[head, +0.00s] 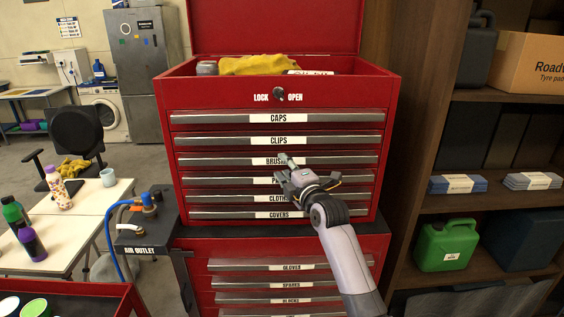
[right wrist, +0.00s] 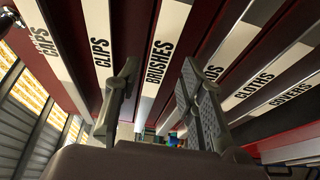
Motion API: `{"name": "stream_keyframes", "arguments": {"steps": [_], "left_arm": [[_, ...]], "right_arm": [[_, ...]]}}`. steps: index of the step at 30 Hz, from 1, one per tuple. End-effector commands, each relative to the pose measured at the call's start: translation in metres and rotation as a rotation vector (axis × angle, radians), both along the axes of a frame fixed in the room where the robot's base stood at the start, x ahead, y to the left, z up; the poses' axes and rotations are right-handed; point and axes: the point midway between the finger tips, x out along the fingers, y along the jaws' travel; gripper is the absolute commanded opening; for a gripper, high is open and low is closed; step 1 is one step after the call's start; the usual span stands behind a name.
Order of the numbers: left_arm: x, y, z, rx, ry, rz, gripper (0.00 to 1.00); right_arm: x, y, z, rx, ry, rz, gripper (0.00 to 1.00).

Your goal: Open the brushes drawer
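The brushes drawer (head: 225,161) is the third one down in the upper red tool chest. Its front looks flush with the drawers around it, so it appears closed. My right gripper (head: 298,172) is in front of the chest at about the height of the brushes drawer and the one below, and hides part of both labels. In the right wrist view its two fingers are apart and empty, with the BRUSHES label (right wrist: 160,60) showing between and beyond them. I cannot tell whether a finger touches the drawer's edge. My left gripper is not in view.
The caps drawer (head: 215,119) and clips drawer (head: 215,141) are above. The lock (head: 279,94) sits under the open top, which holds a yellow cloth (head: 258,65). A shelf with a green can (head: 446,245) stands right. An air outlet (head: 148,205) is left.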

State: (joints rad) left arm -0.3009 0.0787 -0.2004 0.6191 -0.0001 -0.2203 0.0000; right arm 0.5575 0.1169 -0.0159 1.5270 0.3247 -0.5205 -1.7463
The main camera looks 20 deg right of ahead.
Motion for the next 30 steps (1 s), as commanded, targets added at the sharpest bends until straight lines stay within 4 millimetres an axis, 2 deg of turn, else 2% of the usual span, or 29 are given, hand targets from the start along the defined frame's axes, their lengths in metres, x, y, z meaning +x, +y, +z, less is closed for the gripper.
{"name": "stream_keyframes", "arguments": {"steps": [6, 17, 30], "left_arm": [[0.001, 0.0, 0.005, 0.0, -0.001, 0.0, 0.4], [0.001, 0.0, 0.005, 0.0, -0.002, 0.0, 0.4], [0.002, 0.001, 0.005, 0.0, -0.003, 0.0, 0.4]], "right_arm": [[0.016, 0.002, 0.0, 0.002, 0.001, 0.0, 0.37], [0.019, 0.002, 0.0, 0.0, 0.0, 0.0, 0.37], [0.019, 0.002, -0.001, 0.001, 0.002, 0.0, 0.07]]}}
